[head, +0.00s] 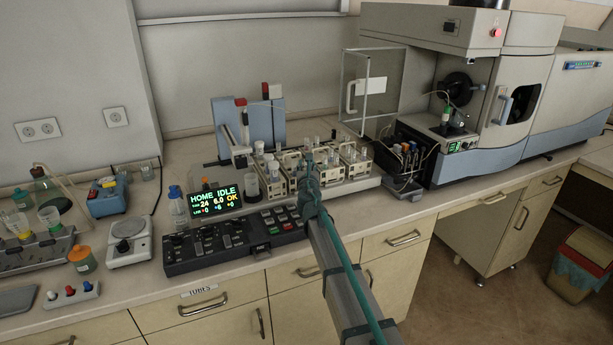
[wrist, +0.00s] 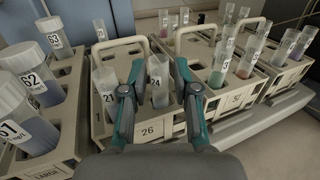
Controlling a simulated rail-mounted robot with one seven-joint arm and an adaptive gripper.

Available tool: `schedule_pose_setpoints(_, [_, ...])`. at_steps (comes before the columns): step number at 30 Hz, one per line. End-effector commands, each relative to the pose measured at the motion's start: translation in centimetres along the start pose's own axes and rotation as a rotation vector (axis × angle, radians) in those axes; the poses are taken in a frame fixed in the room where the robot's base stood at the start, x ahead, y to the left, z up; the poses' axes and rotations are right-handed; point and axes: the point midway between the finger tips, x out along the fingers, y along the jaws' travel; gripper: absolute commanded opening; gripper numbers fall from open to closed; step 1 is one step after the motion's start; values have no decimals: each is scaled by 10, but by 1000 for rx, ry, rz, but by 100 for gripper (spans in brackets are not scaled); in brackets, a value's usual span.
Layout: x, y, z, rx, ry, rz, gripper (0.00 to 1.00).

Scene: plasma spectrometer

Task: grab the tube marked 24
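The tube marked 24 (wrist: 158,88) is a clear capped tube standing upright in a beige rack (wrist: 150,132), seen in the middle of the wrist view. My gripper (wrist: 159,66) is open, with one teal-and-dark finger to each side of this tube in the picture. I see a gap at the right finger; whether the left finger touches the tube I cannot tell. A tube marked 21 (wrist: 106,90) stands just left of the left finger. In the head view my gripper (head: 308,185) is over the racks, and my arm hides the tube there.
A rack with larger tubes marked 61 (wrist: 22,115) and 62 (wrist: 40,85) stands at left. Another rack (wrist: 238,97) with coloured tubes is close at right. Rack handles (wrist: 190,30) rise nearby. A control panel (head: 235,240) lies in front of the racks.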

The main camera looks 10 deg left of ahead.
Motion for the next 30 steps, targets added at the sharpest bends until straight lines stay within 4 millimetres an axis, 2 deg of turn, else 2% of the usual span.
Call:
schedule_pose_setpoints(1, [5,0,0,0,0,0,30])
schedule_pose_setpoints(8, [4,0,0,0,0,1,30])
schedule_pose_setpoints(13, [4,0,0,1,0,1,1])
schedule_pose_setpoints(14, [4,0,0,1,0,1,0])
schedule_pose_setpoints(23, [4,0,1,1,0,1,0])
schedule_pose_setpoints(26, [4,0,9,2,0,1,0])
schedule_pose_setpoints(30, [4,0,30,3,-1,1,0])
